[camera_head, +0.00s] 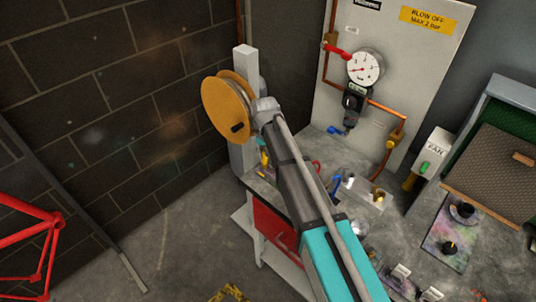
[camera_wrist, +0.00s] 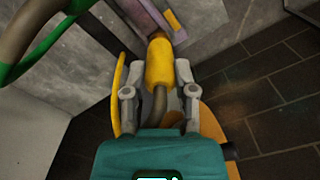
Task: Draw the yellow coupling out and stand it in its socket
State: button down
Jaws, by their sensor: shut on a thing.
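My gripper (camera_wrist: 157,85) is shut on the yellow coupling (camera_wrist: 159,62), whose thick yellow body lies between the two grey fingers in the wrist view. A grey-brown hose (camera_wrist: 160,103) runs from the coupling back toward my palm. The reel's rim also shows behind the fingers in the wrist view (camera_wrist: 212,128). I cannot make out for certain which fitting is the socket.
A pale block (camera_head: 364,190) with small fittings stands on the grey bench (camera_head: 400,220). A gauge (camera_head: 365,68) and copper pipes are on the back panel. A fan switch box (camera_head: 429,158) is at right. Open floor lies between.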

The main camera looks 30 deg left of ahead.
jog(key=shift+f+b, duration=0.5)
jog(key=shift+c, duration=1.7)
grip_release()
jog(key=shift+r, duration=0.1)
